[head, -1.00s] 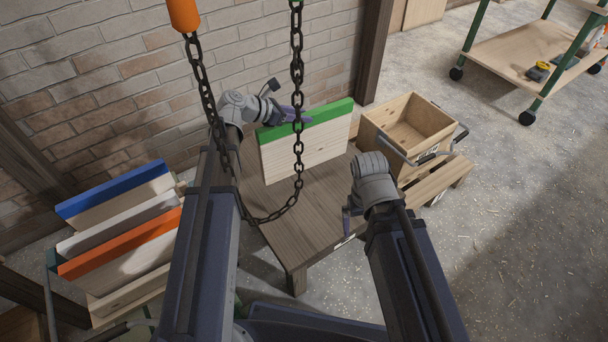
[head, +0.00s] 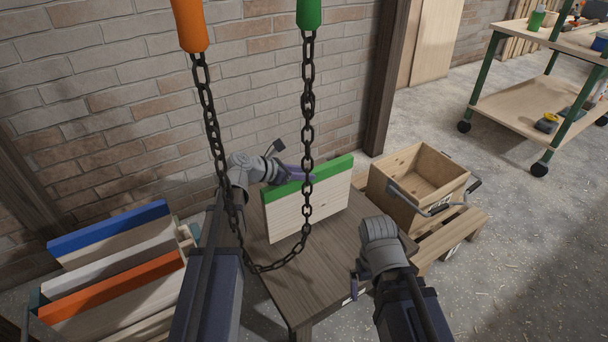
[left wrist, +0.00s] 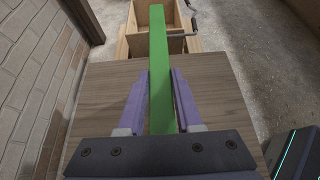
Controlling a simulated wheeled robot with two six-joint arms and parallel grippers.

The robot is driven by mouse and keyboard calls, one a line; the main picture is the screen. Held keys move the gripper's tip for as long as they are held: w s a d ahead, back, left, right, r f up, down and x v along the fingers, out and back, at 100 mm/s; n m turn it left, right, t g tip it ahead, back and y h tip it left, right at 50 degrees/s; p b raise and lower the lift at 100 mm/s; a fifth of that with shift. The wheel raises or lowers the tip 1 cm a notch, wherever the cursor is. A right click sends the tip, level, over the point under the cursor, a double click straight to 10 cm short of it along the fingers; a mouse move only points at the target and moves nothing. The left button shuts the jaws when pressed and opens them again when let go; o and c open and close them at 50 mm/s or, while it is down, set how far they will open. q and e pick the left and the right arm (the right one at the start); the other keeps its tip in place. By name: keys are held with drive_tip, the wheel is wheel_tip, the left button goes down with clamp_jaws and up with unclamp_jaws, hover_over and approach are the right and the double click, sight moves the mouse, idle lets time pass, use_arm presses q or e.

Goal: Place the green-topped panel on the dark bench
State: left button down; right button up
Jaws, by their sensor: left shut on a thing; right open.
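The green-topped panel (head: 308,205) stands upright on edge over the dark bench (head: 318,265). Its lower edge looks to be at the bench top, but I cannot tell whether it touches. My left gripper (head: 296,176) is shut on the panel's green top edge. In the left wrist view the green edge (left wrist: 160,60) runs between the two purple fingers (left wrist: 161,100), with the bench top (left wrist: 215,88) below. My right gripper (head: 358,282) is open and empty by the bench's right front side. A hanging chain crosses in front of the panel.
A chain (head: 308,110) hangs in a loop before the bench. A wooden crate (head: 392,200) on a pallet (head: 450,238) stands to the right. Blue, white and orange-topped panels (head: 110,285) stand at left. A brick wall (head: 130,100) is behind; a wheeled cart (head: 520,98) is far right.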

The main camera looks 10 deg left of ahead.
sight(304, 183)
use_arm(q)
drive_tip(key=shift+f, duration=0.2)
wheel_tip(304, 183, down, 4)
drive_tip(key=b, duration=0.3)
drive_tip(key=shift+r+b, duration=0.2)
drive_tip(key=shift+b, duration=0.1)
drive_tip(key=shift+f, duration=0.1)
drive_tip(key=c, duration=0.6)
unclamp_jaws()
